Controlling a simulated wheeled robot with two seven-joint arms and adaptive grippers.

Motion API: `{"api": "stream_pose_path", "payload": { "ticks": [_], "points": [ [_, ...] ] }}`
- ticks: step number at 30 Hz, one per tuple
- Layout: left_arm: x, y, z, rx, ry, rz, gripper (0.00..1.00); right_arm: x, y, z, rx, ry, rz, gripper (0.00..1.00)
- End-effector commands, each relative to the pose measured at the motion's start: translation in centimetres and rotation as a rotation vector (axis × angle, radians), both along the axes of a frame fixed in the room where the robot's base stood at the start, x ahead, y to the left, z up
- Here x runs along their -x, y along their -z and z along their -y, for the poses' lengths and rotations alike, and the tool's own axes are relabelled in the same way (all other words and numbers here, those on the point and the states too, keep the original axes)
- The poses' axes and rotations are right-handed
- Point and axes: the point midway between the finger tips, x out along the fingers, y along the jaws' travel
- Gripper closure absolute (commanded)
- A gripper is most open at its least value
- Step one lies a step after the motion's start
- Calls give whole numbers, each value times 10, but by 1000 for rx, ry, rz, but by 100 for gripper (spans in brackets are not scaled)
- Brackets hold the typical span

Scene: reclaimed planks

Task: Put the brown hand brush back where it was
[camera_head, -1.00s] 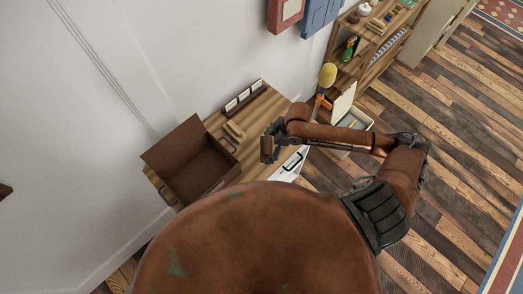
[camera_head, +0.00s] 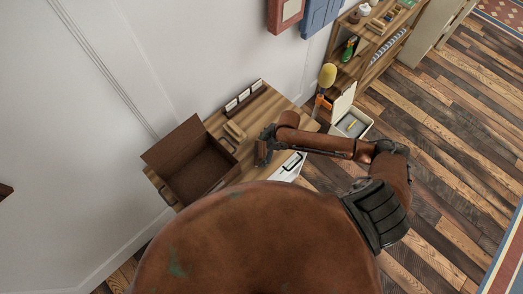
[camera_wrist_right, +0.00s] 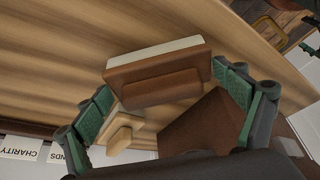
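The brown hand brush (camera_wrist_right: 155,80), a brown block with a pale strip along one side, lies between the fingers of my right gripper (camera_wrist_right: 165,85) in the right wrist view. The fingers meet its two ends. In the head view my right gripper (camera_head: 266,143) is over the front right part of the wooden table (camera_head: 215,122), with the brush (camera_head: 262,154) at its tip. I cannot tell whether the brush touches the tabletop. My left gripper is out of view.
An open brown box (camera_head: 198,172) stands left of the gripper. A tan wooden block (camera_head: 234,131) lies between the box and a dark rack with white labels (camera_head: 243,97). An open white bin (camera_head: 352,126) stands right of the table. Some bare tabletop shows near the rack.

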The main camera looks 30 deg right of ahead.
Motion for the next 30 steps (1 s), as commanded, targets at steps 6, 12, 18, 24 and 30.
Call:
{"api": "stream_pose_path", "payload": {
  "ticks": [6,12,18,24,30],
  "points": [
    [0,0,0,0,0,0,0,0,0,0,0,0,0,0],
    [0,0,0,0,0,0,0,0,-1,0,0,0,0,0],
    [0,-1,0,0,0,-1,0,2,-17,6,1,-1,2,0],
    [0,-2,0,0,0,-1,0,8,-55,20,2,-1,3,0],
    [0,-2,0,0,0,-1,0,15,-90,33,2,-1,2,0]
  ]
}}
